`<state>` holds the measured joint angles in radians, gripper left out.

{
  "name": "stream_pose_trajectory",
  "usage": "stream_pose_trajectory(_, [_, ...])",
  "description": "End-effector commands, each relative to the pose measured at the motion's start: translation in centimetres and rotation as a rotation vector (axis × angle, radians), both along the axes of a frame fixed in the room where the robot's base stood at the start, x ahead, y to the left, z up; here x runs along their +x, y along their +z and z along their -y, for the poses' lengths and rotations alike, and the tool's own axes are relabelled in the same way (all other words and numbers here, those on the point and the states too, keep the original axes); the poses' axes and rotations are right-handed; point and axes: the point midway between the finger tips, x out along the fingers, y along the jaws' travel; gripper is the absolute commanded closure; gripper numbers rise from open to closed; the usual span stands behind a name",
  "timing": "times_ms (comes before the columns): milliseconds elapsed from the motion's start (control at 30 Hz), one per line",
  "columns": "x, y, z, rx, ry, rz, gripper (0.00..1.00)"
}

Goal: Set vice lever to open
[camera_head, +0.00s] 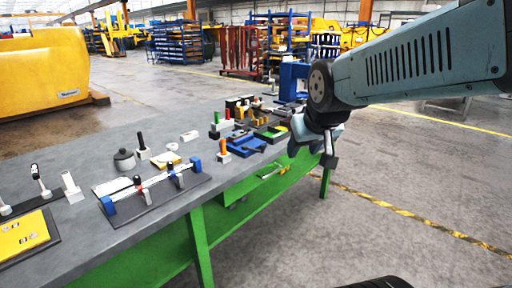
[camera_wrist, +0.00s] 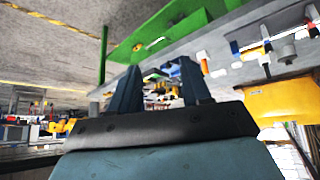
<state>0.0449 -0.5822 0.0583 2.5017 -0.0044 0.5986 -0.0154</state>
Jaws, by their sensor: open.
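A low blue fixture (camera_head: 245,144) that looks like a vice lies near the bench's front edge, left of my gripper. I cannot tell which part is its lever or how that lever is set. My gripper (camera_head: 313,150) hangs beside the bench's right end, apart from the fixture. In the wrist view my gripper (camera_wrist: 160,67) shows two spread dark fingers with nothing held between them.
The grey bench (camera_head: 130,235) on green legs holds several small parts, including a rail with blue posts (camera_head: 153,184), a dark pot (camera_head: 124,160) and a yellow panel (camera_head: 22,236). A tall blue fixture (camera_head: 291,82) stands at the back right. The floor right of the bench is clear.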

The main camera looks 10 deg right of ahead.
Motion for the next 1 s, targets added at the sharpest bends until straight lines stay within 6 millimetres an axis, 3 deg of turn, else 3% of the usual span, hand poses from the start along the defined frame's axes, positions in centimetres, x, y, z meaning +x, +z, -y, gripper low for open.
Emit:
stream_pose_trajectory(200, [7.4, -2.5, 0.0, -0.031, 0.027, 0.120, 0.52])
stream_pose_trajectory(500, [15.8, -6.4, -0.2, -0.049, 0.073, 0.302, 0.52])
stream_pose_trajectory(700, [20.1, -9.3, -0.3, -0.042, 0.095, 0.426, 0.52])
stream_pose_trajectory(1000, [24.5, -13.8, -0.4, -0.011, 0.105, 0.618, 0.52])
